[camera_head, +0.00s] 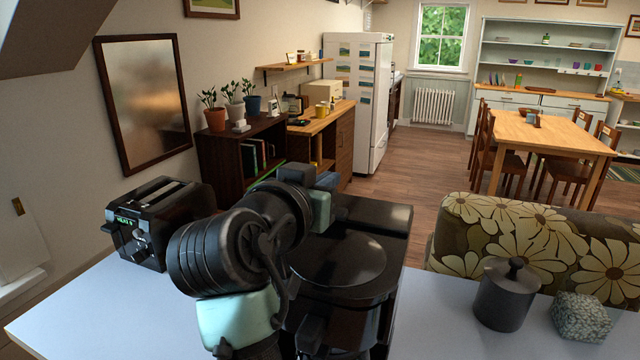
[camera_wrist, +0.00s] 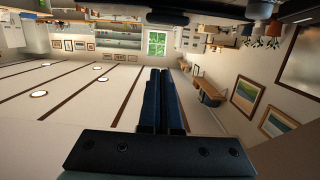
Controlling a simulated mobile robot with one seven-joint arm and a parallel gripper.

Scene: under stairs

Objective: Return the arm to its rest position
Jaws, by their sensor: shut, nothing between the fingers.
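My arm (camera_head: 240,250) is folded close in front of the head camera, over a black surface with a round plate-like top. In the wrist view my gripper (camera_wrist: 164,72) has its two dark blue fingers side by side and touching, with nothing between them. The wrist picture is upside down, with the ceiling beams in its lower part, and nothing touches the fingertips there. In the head view the gripper is largely hidden behind the arm links.
A black toaster (camera_head: 150,226) stands left of my arm on the pale counter (camera_head: 80,310). A dark lidded pot (camera_head: 505,295) and a speckled block (camera_head: 581,317) are on the right. Behind are a floral sofa (camera_head: 540,240), a dark shelf (camera_head: 222,155) with plants and a wooden table (camera_head: 550,132).

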